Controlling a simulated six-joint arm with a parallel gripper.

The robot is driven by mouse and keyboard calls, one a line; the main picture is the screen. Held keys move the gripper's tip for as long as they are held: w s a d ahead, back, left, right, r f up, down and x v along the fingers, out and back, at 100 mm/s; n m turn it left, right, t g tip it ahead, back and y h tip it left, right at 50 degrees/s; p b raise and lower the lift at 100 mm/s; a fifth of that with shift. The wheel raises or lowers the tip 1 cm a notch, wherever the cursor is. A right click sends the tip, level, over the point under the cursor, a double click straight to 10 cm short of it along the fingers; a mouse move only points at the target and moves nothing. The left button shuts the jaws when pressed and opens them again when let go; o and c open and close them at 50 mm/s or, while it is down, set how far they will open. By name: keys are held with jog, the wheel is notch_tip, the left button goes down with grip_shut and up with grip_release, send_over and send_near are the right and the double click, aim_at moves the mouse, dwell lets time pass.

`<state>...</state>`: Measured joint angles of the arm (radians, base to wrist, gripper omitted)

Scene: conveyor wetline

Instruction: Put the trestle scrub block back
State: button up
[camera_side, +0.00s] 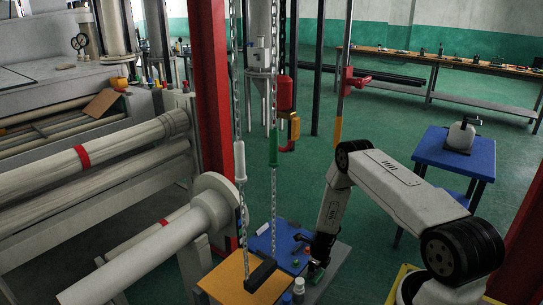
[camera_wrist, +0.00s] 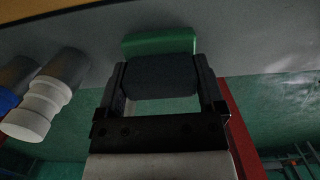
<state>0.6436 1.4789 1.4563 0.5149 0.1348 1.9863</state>
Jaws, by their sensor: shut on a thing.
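My gripper (camera_wrist: 160,80) is shut on a block in the wrist view. The scrub block (camera_wrist: 160,45) has a green part showing beyond the fingertips, with a dark grey body between the two fingers. In the side view my gripper (camera_side: 317,268) is low at the right edge of a small work stand, beside its blue panel (camera_side: 282,243). The held block is small and dark there, mostly hidden by the gripper. I cannot tell from these views whether it touches the surface below.
The stand has a yellow-orange panel (camera_side: 228,284), with a black bar (camera_side: 260,275) on it. Small bottles (camera_side: 298,290) stand at its front. Chains (camera_side: 273,170) hang just left of my arm. A blue table (camera_side: 455,150) stands behind right. Pale cylinders (camera_wrist: 37,107) show left in the wrist view.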

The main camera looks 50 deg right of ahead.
aim_at(317, 275)
jog(key=shift+f, duration=0.2)
jog(key=o, duration=1.3)
jog(key=shift+f, duration=0.1)
jog(key=shift+o, duration=0.2)
notch_tip(317, 275, up, 12)
jog(key=s, duration=0.1)
jog(key=shift+s, duration=0.2)
